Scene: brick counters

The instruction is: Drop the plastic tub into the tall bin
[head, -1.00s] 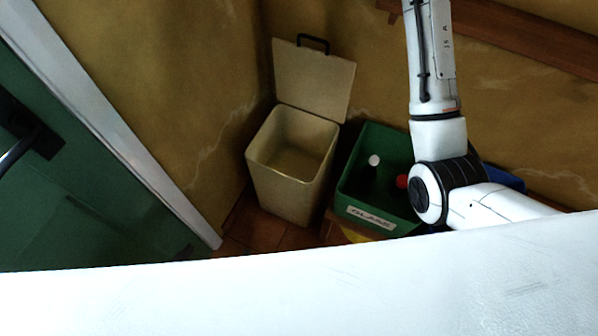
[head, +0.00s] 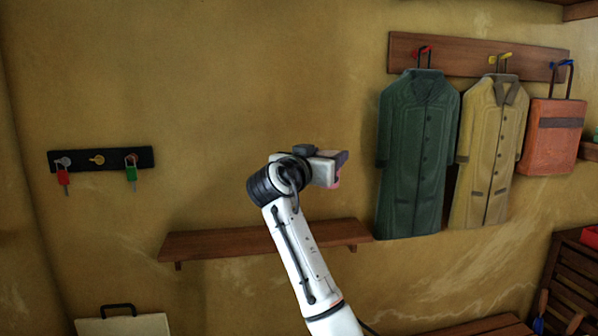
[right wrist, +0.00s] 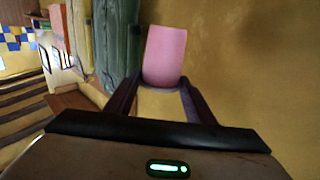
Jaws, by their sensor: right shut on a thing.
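My right gripper (head: 338,172) is raised in front of the wall, above the wooden shelf, and is shut on a pink thing that I take to be the plastic tub. Only a small pink edge of the tub (head: 335,184) shows in the head view. In the right wrist view the pink tub (right wrist: 165,55) sticks out past the two dark fingers (right wrist: 158,98) of the gripper. Of the tall bin, only the raised cream lid (head: 130,325) with its black handle shows at the bottom left; its body is below the picture. My left gripper is not in view.
A wooden shelf (head: 215,243) runs along the wall behind my right arm. A green coat (head: 417,150), a tan coat (head: 488,150) and an orange bag (head: 552,135) hang at the right. A key rack (head: 100,159) is at the left. The wall between is clear.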

